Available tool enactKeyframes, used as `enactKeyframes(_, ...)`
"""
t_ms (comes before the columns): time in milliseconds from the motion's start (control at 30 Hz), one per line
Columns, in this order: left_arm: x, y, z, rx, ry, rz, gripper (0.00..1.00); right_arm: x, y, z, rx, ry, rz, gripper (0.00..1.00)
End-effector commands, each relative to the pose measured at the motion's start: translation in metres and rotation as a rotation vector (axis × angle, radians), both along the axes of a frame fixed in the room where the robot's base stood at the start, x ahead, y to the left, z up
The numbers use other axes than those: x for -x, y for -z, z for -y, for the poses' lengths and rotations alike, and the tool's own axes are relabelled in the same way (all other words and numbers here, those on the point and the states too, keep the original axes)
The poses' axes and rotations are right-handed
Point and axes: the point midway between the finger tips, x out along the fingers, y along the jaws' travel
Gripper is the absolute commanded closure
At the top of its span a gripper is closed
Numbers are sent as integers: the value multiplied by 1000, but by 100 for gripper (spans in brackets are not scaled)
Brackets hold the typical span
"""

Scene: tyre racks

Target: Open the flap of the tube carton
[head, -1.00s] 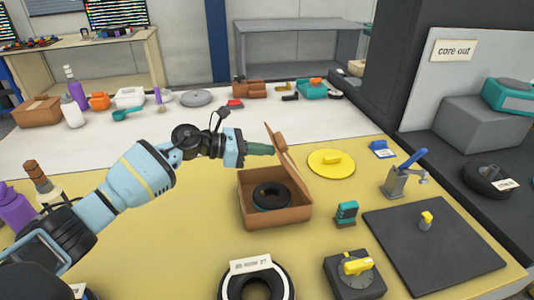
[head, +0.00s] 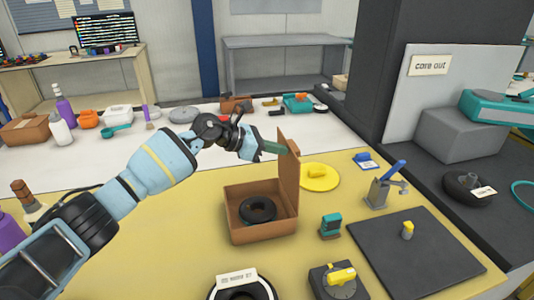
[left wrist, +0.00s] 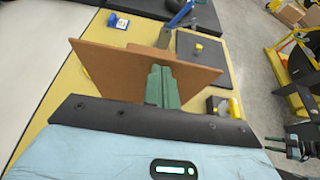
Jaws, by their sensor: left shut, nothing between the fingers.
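The brown tube carton (head: 262,232) stands on the yellow mat, with a black tyre (head: 258,208) lying inside it. Its flap (head: 289,180) stands about upright along the carton's right side, so the top is uncovered. My left gripper (head: 284,149) is shut and empty, its green fingertips at the upper part of the flap on the carton side, seemingly touching it. In the left wrist view the shut fingers (left wrist: 161,86) point at the broad brown flap (left wrist: 110,72), which hides the area behind it.
A yellow disc (head: 318,178) lies right behind the flap. A teal block (head: 330,226), a clamp with a blue lever (head: 385,186) and a black mat (head: 415,250) lie to the right. A tyre with a label (head: 241,287) is in front.

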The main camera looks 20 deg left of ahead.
Motion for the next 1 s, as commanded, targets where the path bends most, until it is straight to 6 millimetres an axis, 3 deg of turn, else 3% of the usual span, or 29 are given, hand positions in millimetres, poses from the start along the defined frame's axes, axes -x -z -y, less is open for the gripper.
enactKeyframes(400,-6,-2,9,-1,-1,1,100,-11,-3,-1,-3,2,22,64)
enactKeyframes(1000,-6,-11,8,-1,-1,3,100,-3,-4,-1,-2,1,8,64)
